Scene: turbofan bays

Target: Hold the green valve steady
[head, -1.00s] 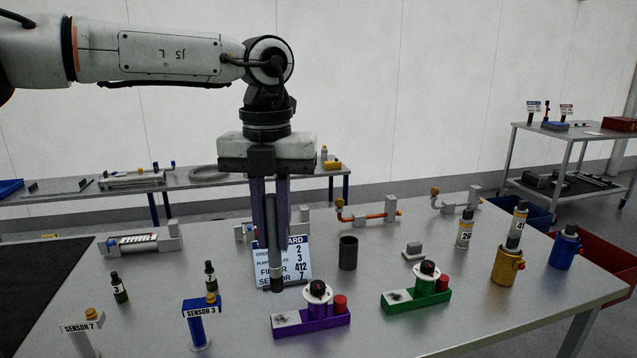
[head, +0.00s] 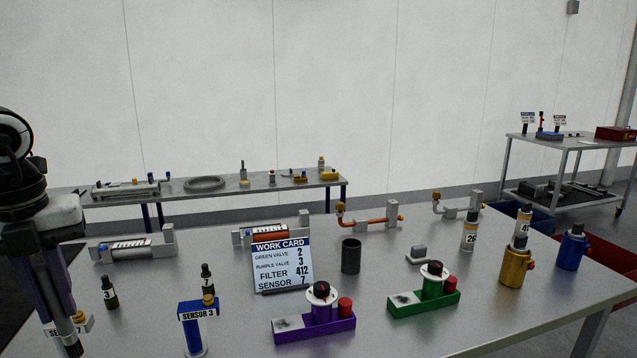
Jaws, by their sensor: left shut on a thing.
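The green valve (head: 423,305) stands upright on the right half of the table, with a white dial, a black and red knob on top and a red cap beside it. Nothing touches it. The similar purple valve (head: 313,328) stands to its left. My left gripper (head: 58,308) is at the far left edge, far from the green valve, shut on a grey rod-like tool (head: 63,325) with a dark tip pointing down. The gripper partly hides the sensor 7 stand (head: 85,322). My right gripper is not in view.
A work card (head: 282,266) stands mid-table, reading green valve 2, purple valve 3. A dark cup (head: 351,256) and a small grey block (head: 418,254) stand behind the valves. A gold canister (head: 515,268) is to the right. The sensor 3 stand (head: 196,312) is front left.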

